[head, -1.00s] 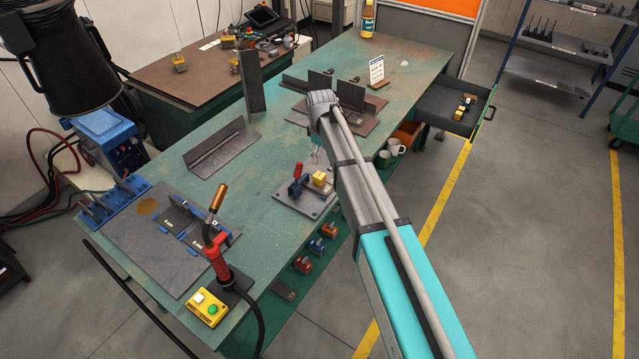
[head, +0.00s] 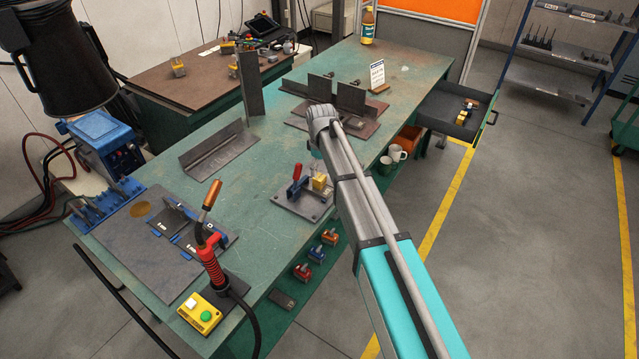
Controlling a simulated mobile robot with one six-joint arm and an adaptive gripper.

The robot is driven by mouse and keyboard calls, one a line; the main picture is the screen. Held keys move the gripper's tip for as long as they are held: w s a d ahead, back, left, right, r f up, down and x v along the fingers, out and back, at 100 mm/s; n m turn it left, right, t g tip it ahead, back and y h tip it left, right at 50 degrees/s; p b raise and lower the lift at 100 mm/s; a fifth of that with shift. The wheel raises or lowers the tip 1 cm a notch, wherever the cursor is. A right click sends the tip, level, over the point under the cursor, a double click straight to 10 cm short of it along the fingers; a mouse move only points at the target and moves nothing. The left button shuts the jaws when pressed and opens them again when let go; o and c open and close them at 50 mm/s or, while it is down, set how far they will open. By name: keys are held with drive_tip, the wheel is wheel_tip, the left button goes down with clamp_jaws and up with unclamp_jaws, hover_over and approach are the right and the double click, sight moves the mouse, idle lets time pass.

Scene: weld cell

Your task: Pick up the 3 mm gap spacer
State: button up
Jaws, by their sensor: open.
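I cannot single out the 3 mm gap spacer. Small dark pieces with white labels and blue holders lie on the grey plate (head: 150,262) at the near left of the green table (head: 240,180); their markings are too small to read. My gripper is hidden behind my arm.
A red-handled torch (head: 212,262) and a yellow button box (head: 200,313) stand at the table's near edge. Steel angles (head: 217,147) and upright plates (head: 351,98) stand farther back. An open drawer (head: 440,118) with small yellow pieces juts out at the right.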

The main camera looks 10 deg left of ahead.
sight(319, 177)
drive_tip(key=shift+f, duration=0.15)
drive_tip(key=f+b, duration=0.3)
drive_tip(key=shift+s+a, duration=0.2)
drive_tip(key=shift+s, duration=0.05)
drive_tip(key=shift+f+b, duration=0.95)
drive_tip(key=shift+b, duration=0.15)
clamp_jaws()
drive_tip(key=shift+r, duration=0.15)
idle(0.3)
wheel_tip(319, 177, up, 3)
drive_tip(key=p, duration=0.3)
drive_tip(key=s+d+r+p, duration=0.2)
drive_tip(key=s+r+p, duration=0.3)
drive_tip(key=s, duration=0.1)
drive_tip(key=s+d+r+p, duration=0.3)
drive_tip(key=s+r+p, duration=0.1)
drive_tip(key=s, duration=0.3)
drive_tip(key=shift+d+r+p, duration=0.3)
drive_tip(key=shift+r+p, duration=0.1)
drive_tip(key=shift+p, duration=0.1)
